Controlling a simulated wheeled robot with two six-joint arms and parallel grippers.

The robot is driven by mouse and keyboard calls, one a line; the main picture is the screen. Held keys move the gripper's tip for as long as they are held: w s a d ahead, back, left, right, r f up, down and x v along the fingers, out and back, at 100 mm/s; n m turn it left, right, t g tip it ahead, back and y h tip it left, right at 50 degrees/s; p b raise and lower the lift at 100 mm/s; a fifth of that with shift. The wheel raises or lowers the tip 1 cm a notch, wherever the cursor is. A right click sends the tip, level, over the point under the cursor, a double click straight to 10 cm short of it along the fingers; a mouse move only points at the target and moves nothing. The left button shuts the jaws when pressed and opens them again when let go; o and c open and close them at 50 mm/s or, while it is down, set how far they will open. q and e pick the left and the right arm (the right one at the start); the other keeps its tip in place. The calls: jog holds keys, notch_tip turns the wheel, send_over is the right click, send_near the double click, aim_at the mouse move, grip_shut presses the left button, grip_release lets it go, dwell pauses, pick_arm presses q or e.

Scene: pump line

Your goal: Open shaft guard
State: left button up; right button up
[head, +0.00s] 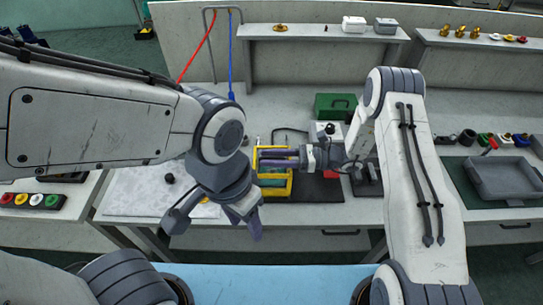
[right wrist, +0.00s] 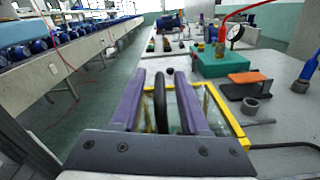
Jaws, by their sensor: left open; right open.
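The shaft guard, a yellow-edged cover with see-through panels (head: 290,184), stands on the bench in the middle of the head view. It also shows in the right wrist view (right wrist: 232,122), below and beyond the fingers. My right gripper (head: 262,158) is open over the guard, its purple fingers pointing left. In the right wrist view the right gripper (right wrist: 160,95) has a dark upright bar (right wrist: 160,103) between its spread fingers; I cannot tell whether they touch it. My left gripper (head: 250,225) hangs open and empty in front of the bench edge, pointing down.
A green box (head: 335,106) stands behind the guard. A grey tray (head: 505,178) lies at the right. A pale mat (head: 140,192) covers the bench at the left. Red and blue hoses hang from a rack at the back. A blue surface (head: 270,284) lies at the front.

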grip_shut()
dwell(1.4)
